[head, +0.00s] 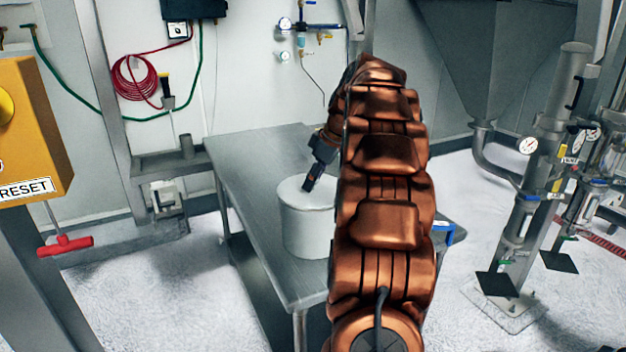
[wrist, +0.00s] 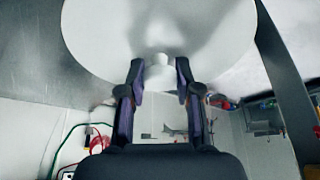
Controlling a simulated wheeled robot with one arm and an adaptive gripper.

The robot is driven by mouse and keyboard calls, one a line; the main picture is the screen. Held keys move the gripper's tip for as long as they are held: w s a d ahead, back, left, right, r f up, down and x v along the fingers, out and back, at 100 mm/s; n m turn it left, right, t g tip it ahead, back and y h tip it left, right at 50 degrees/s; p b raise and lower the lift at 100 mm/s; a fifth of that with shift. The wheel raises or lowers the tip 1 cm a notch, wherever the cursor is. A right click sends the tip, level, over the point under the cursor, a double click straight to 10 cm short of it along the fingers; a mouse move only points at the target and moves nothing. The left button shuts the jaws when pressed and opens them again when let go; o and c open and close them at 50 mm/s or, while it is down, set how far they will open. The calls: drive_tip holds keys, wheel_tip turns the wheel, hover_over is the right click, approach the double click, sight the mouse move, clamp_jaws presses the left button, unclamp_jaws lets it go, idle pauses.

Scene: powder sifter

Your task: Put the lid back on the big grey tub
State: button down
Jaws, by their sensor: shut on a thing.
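The big grey tub (head: 303,232) stands upright on the metal table in the head view. The pale round lid (head: 294,192) lies level over the tub's top; I see no clear gap between them. My gripper (head: 309,185) comes down at a tilt onto the lid. In the wrist view the lid (wrist: 110,35) fills the upper middle, and its small knob (wrist: 160,60) sits between the two fingertips (wrist: 160,68). My gripper is shut on the knob. The far right part of the tub and lid is hidden behind my arm.
The metal table (head: 245,160) is bare to the left of and behind the tub. A blue item (head: 443,229) shows at the table's right edge, partly hidden by my arm. A yellow reset box (head: 30,125) stands at the left, and steel piping (head: 545,120) at the right.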

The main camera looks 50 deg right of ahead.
drive_tip(key=shift+c, duration=1.2)
unclamp_jaws()
drive_tip(key=shift+r, duration=0.1)
drive_tip(key=shift+r+p, duration=1.05)
drive_tip(key=shift+r, duration=2.35)
drive_tip(key=shift+c, duration=0.3)
clamp_jaws()
drive_tip(key=shift+f+b, duration=2.2)
drive_tip(key=shift+f, duration=0.45)
drive_tip(key=shift+r, duration=0.2)
